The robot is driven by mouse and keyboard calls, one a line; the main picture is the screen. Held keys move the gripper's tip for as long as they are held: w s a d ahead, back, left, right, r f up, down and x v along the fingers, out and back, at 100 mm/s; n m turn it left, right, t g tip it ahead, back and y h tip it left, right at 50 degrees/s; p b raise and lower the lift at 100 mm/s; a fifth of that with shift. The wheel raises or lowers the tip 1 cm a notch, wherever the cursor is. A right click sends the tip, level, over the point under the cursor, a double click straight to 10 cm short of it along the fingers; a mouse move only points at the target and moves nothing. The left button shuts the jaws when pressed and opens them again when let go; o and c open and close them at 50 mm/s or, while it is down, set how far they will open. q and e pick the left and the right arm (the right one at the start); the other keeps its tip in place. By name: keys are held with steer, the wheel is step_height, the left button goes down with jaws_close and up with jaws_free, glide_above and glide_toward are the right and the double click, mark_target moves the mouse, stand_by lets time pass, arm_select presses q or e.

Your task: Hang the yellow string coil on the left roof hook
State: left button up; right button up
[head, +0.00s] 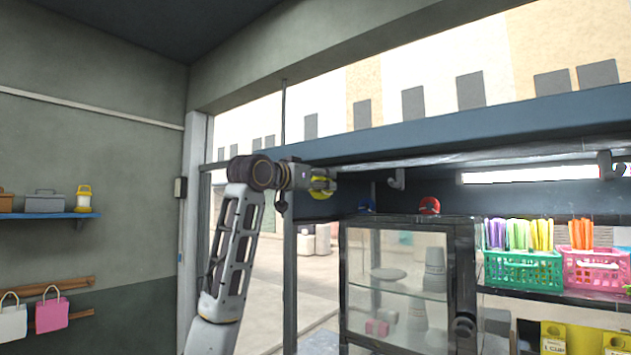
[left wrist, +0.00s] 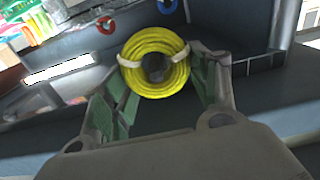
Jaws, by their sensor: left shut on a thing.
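The yellow string coil (left wrist: 153,83) is a thick ring with two pale ties, held between the green-padded fingers of my left gripper (left wrist: 160,88) in the left wrist view. In the head view my left gripper (head: 325,181) holds the coil (head: 319,191) in the air under the blue roof beam, partly hidden by the fingers. The left roof hook (head: 397,179) is a grey hook below the beam, to the right of the coil and apart from it in the picture. A dark grey shape shows through the coil's centre in the wrist view; I cannot tell what it is. My right gripper is out of view.
Another hook (head: 606,164) hangs far right. A red coil (head: 429,205) and a blue coil (head: 365,206) show above a glass cabinet (head: 400,285). Green (head: 522,268) and pink (head: 597,270) baskets stand right. A post (head: 290,270) rises below my gripper.

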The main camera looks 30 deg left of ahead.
arm_select(q)
steer(key=shift+w+f, duration=0.4)
steer(key=shift+w, duration=0.15)
steer(key=shift+f, duration=0.1)
stand_by(0.5)
steer(key=o, duration=1)
steer(key=shift+s+a, duration=0.15)
steer(key=shift+s, duration=1.85)
steer(key=shift+s+a, duration=0.15)
steer(key=shift+s, duration=1.8)
steer(key=shift+s+a, duration=0.15)
steer(key=shift+s, duration=1.85)
